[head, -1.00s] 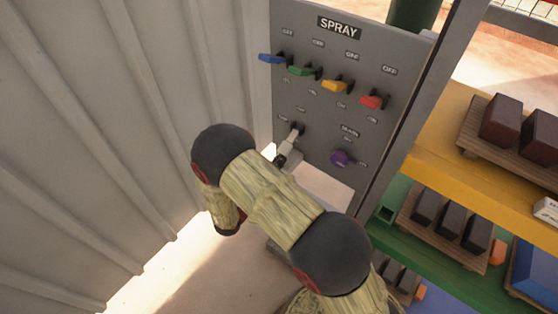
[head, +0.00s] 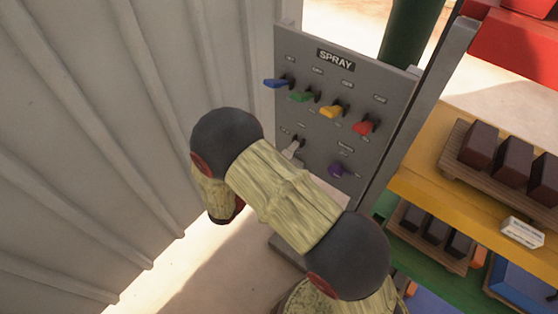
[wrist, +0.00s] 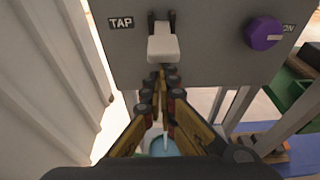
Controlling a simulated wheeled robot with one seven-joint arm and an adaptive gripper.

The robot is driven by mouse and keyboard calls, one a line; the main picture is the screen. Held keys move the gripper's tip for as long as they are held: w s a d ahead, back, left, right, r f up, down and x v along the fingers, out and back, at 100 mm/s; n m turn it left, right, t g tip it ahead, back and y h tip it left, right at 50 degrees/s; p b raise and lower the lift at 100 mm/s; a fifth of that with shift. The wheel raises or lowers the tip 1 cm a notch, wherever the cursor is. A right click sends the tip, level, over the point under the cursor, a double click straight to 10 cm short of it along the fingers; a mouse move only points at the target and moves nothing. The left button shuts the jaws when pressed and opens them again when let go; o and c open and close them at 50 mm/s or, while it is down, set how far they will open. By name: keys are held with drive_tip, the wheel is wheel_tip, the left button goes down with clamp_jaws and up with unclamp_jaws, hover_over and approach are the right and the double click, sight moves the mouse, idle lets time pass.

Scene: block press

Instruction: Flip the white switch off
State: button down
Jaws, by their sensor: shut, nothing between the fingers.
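The white switch (wrist: 163,42) is a pale lever on the grey panel, beside a label reading TAP. It points out toward the wrist camera, and I cannot tell for sure which way it is set. In the head view the white switch (head: 293,148) is at the panel's lower left, partly hidden by my arm. My gripper (wrist: 160,78) is shut and empty. Its fingertips appear just below the white switch's lower end in the wrist view; contact is unclear. In the head view my gripper is hidden behind my arm.
The panel (head: 300,48) is marked SPRAY and also bears blue (head: 276,83), green (head: 301,96), yellow (head: 331,111) and red (head: 362,128) levers and a purple knob (wrist: 264,33). A corrugated wall (head: 100,130) stands close on the left. Shelves with dark blocks (head: 479,144) stand right.

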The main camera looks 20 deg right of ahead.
wheel_tip(320, 180, up, 7)
drive_tip(key=g+y+p, duration=0.3)
drive_tip(key=y+p, duration=0.1)
drive_tip(key=p, duration=0.5)
drive_tip(key=shift+y, duration=0.3)
drive_tip(key=shift+w+r, duration=0.15)
drive_tip(key=shift+r, duration=0.05)
